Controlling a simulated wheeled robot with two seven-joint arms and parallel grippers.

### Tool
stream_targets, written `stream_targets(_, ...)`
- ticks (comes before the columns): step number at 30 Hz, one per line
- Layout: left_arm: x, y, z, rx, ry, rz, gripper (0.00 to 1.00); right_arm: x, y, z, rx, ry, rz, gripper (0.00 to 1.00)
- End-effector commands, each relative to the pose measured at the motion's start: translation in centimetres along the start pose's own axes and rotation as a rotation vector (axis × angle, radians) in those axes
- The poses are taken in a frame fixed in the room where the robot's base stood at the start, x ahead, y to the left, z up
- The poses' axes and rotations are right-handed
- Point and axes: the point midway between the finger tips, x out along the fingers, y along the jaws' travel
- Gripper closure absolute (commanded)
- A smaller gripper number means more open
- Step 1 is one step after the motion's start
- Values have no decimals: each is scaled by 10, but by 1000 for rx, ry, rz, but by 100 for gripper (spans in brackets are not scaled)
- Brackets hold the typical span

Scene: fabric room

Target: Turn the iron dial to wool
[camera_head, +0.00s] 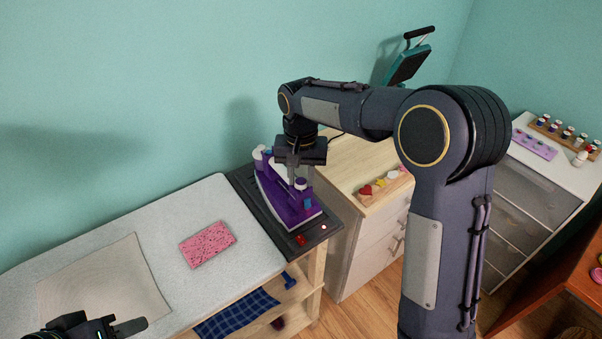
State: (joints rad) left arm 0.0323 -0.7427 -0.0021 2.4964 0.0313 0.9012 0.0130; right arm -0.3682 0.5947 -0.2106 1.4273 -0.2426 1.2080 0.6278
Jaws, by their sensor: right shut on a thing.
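The purple and white iron (289,203) stands on a dark rest (262,222) at the right end of the ironing board. My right gripper (300,178) reaches down over the iron from above. Its fingers are shut at the iron's top, around what looks like the dial (301,184). The dial's markings are too small to read, and my gripper partly hides the iron's upper side. My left gripper (115,330) is at the bottom left, low over the board's front edge and away from the iron. Only part of it shows, so its opening is unclear.
A pink patterned cloth (207,244) and a beige cloth (103,287) lie on the grey ironing board (178,211). A wooden drawer cabinet (372,238) stands right of the iron. A white cabinet (545,190) with spools is at the far right. Blue checked fabric (236,313) lies on a shelf below.

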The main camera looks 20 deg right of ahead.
Motion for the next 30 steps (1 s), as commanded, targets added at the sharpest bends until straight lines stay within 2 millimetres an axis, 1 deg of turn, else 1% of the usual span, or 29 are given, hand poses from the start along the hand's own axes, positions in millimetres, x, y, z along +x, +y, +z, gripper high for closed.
stream_targets(3, -2, 1, -1, 0, 0, 0, 64, -1, -1, 0, 67, 2, -2, 93)
stream_targets(10, -2, 1, -1, 0, 0, 0, 64, -1, -1, 0, 151, 3, -2, 93)
stream_targets(27, -3, 1, -1, 0, 0, 0, 64, -1, -1, 0, 181, 2, -3, 93)
stream_targets(28, -3, 1, -1, 0, 0, 0, 64, -1, -1, 0, 181, 2, -3, 68)
stream_targets(30, -3, 1, -1, 0, 0, 0, 64, -1, -1, 0, 181, 2, -3, 59)
